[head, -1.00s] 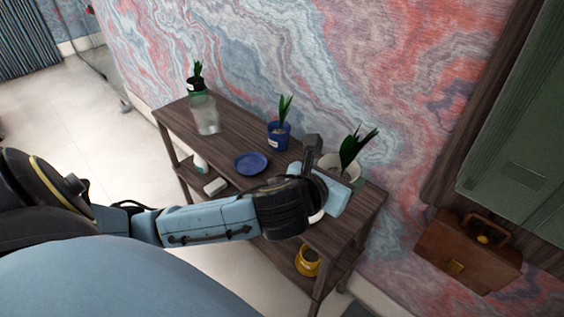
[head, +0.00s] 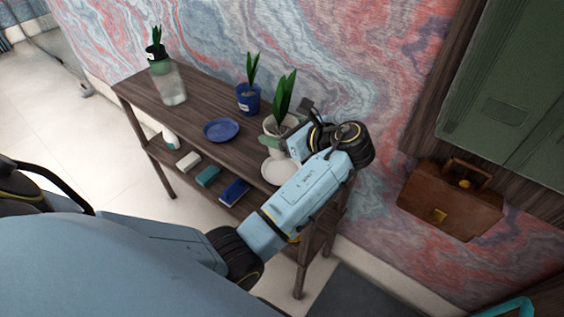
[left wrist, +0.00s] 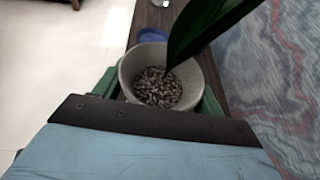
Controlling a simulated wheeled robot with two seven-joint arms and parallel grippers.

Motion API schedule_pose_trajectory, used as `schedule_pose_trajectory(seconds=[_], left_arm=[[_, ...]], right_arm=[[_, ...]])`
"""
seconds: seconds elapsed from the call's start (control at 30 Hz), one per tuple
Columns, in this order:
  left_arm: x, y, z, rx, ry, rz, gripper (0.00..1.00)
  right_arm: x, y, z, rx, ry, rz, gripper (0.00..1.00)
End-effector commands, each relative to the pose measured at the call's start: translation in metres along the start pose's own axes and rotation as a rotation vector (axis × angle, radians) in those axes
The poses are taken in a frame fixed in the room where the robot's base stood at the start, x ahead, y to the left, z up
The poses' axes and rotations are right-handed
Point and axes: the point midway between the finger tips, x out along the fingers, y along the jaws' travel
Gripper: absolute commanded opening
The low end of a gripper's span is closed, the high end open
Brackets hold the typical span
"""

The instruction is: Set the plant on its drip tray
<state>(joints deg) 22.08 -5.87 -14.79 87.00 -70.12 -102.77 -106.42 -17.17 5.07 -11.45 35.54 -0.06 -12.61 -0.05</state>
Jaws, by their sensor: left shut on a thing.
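The plant (head: 285,98) has long dark green leaves in a pale round pot (head: 271,125). My left gripper (head: 284,140) is shut on this pot near the shelf's right end. In the left wrist view, the pot's rim (left wrist: 127,70) and grey pebbles show between the green finger pads. A white drip tray (head: 276,174) lies on the shelf top in front of the pot, partly hidden by my left arm. The pot looks apart from the tray; its base is hidden, so its height is unclear. My right gripper is out of view.
Books (head: 234,192) lie on the lower shelf. A brown bag (head: 450,205) hangs at right. The marbled wall is close behind.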

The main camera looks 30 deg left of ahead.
Motion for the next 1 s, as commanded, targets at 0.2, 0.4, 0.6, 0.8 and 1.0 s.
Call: schedule_pose_trajectory(seconds=[0.2, 0.4, 0.6, 0.8, 1.0], left_arm=[[0.014, 0.000, -0.032, 0.001, -0.002, -0.003, 0.35], [0.020, 0.000, -0.046, 0.003, -0.002, -0.004, 0.35], [0.029, 0.000, -0.069, 0.001, -0.002, -0.004, 0.35], [0.029, -0.001, -0.068, 0.000, -0.002, -0.005, 0.35], [0.030, 0.000, -0.071, 0.003, 0.000, -0.005, 0.74]], right_arm=[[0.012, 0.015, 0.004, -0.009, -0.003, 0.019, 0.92], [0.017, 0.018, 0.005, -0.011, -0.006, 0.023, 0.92], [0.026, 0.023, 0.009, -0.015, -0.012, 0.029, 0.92], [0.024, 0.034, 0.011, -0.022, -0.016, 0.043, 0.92], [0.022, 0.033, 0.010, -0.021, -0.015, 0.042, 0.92]])
